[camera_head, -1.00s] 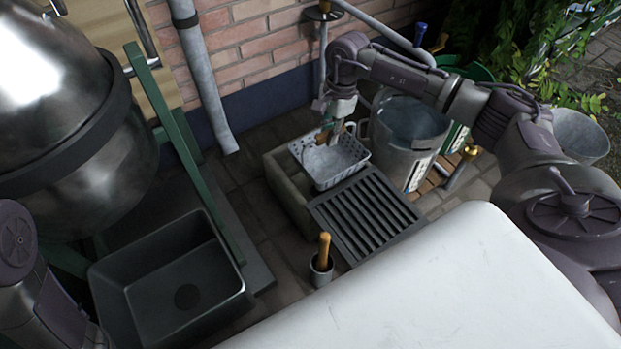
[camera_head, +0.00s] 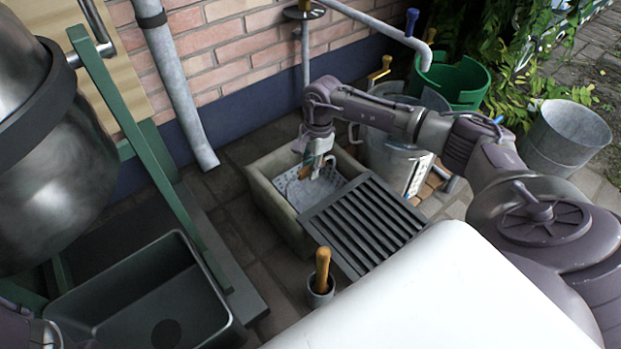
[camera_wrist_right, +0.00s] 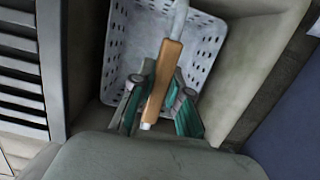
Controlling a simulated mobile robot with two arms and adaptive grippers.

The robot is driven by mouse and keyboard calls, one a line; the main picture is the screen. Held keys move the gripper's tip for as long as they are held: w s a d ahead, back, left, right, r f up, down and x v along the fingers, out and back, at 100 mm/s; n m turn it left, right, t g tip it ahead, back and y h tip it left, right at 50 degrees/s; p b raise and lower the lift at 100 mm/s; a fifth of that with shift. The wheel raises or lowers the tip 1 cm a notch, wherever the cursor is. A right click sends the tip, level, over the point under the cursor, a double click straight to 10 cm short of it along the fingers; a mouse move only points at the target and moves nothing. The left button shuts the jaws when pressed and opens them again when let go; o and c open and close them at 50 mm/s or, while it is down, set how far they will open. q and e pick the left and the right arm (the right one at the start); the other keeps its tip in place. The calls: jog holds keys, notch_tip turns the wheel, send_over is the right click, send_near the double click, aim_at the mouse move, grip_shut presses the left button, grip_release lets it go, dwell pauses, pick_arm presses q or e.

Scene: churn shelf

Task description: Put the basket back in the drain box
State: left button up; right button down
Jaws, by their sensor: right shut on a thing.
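The pale perforated basket (camera_head: 332,183) sits down inside the stone drain box (camera_head: 262,188), in the part that the dark grate leaves open. In the right wrist view the basket (camera_wrist_right: 118,55) lies within the box walls (camera_wrist_right: 245,75). My right gripper (camera_head: 309,170) reaches down into the box. In the right wrist view its green-padded fingers (camera_wrist_right: 160,118) are shut on the wooden handle (camera_wrist_right: 165,75), which joins a grey metal piece over the basket. The basket's underside is hidden. My left gripper is not in view; only part of my left arm shows at the lower left edge.
A dark slatted grate (camera_head: 365,228) covers the near side of the drain box. A metal bucket (camera_head: 385,155) stands close to its right, and a small pot with a wooden-handled tool (camera_head: 321,272) stands in front. A black sink (camera_head: 150,305) is at left.

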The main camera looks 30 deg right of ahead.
notch_tip(320, 180, down, 4)
jog(key=b, duration=0.2)
jog(key=shift+b, duration=0.4)
jog(key=shift+r, duration=0.15)
jog(key=shift+f, duration=0.2)
jog(key=c, duration=1.1)
grip_release()
jog(key=shift+c, duration=0.2)
